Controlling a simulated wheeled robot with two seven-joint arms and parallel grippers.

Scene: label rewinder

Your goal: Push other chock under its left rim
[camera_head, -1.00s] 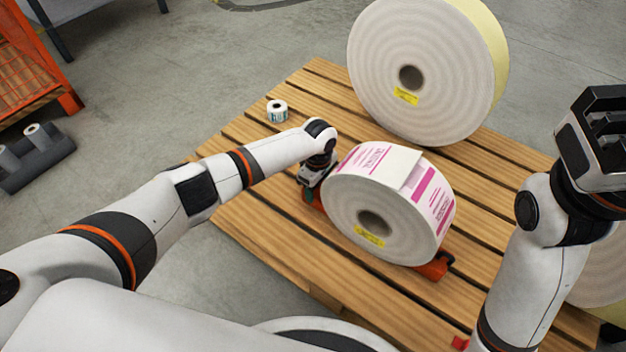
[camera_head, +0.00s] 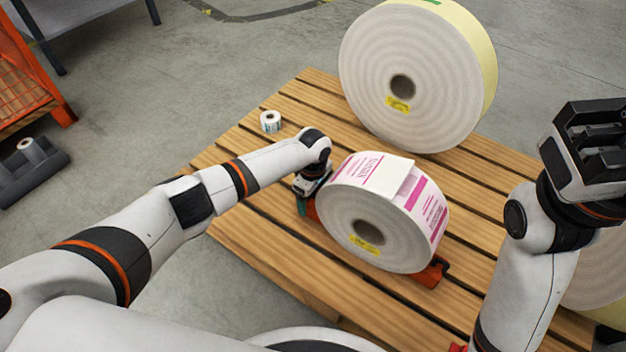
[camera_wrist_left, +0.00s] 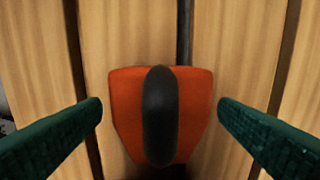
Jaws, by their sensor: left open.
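A white label roll (camera_head: 366,205) with pink print stands on its edge on the wooden pallet. One orange chock (camera_head: 433,273) sits at the roll's right lower rim. The other orange chock (camera_head: 312,210) shows only in part at the left rim, between the roll and my left gripper (camera_head: 303,203). In the left wrist view this chock (camera_wrist_left: 125,100) has a black handle (camera_wrist_left: 160,115) on top. The open left fingers (camera_wrist_left: 160,122) stand one on each side of it, with gaps. My right gripper (camera_head: 595,135) is raised at the right, away from the roll; its jaw opening is unclear.
A larger roll (camera_head: 415,115) with a yellow side stands behind on the pallet (camera_head: 285,225). A small roll (camera_head: 270,121) stands at the pallet's left edge. Another roll (camera_head: 597,270) is partly hidden behind my right arm. An orange rack (camera_head: 30,75) stands at the far left.

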